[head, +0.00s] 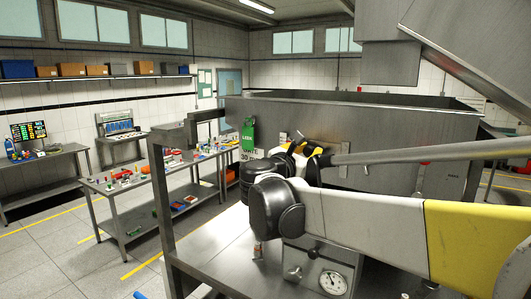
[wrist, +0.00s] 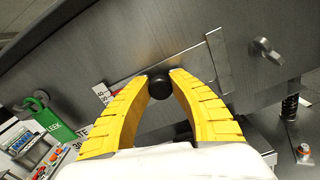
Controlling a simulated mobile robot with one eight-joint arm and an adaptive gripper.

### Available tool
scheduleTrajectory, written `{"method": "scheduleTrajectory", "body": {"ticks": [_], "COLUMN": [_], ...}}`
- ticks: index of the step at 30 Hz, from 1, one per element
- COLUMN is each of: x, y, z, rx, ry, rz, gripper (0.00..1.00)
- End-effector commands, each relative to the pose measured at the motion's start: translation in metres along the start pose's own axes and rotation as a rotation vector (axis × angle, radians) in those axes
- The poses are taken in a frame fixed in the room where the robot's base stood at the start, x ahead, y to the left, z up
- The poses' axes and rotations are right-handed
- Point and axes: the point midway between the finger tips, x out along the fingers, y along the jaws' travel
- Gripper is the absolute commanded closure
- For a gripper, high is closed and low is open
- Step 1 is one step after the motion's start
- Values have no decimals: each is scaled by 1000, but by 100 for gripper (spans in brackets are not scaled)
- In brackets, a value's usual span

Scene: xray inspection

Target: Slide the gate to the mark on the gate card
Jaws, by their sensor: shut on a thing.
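My gripper (head: 302,148) is at the front wall of the steel hopper (head: 400,120). In the wrist view its yellow fingers (wrist: 160,78) are closed around a black round knob (wrist: 160,86). The knob stands in front of flat metal strips (wrist: 190,58) on the wall, which seem to belong to the gate; its outline is partly hidden. Left of the fingers a white scale (wrist: 98,88) shows "40" and a red mark; the rest is covered by the left finger. The white gate card (head: 250,155) reads "30 mm" and hangs below a green tag (head: 248,134).
A metal latch (wrist: 266,50) and a spring-mounted post (wrist: 290,105) are right of the knob. A pressure gauge (head: 332,282) is on a box below my arm. A workbench (head: 125,190) with small parts stands at left, with open floor around it.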

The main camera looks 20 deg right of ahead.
Motion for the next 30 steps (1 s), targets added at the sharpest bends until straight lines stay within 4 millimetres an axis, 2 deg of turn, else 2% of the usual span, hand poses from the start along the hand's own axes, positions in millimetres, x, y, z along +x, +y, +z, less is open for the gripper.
{"method": "scheduleTrajectory", "body": {"ticks": [1, 2, 3, 4, 12, 16, 30], "x": [0, 0, 0, 0, 0, -10, -103], "y": [0, 0, 0, 0, 0, 0, 1], "z": [0, 0, 0, -1, -1, -1, -1], "rx": [0, 0, 0, 0, 0, 0, 0], "ry": [0, 0, 0, 0, 1, 1, 2], "rz": [-1, -1, -1, -1, 0, 1, 2], "gripper": [100, 67, 55, 52, 52, 52, 52]}}
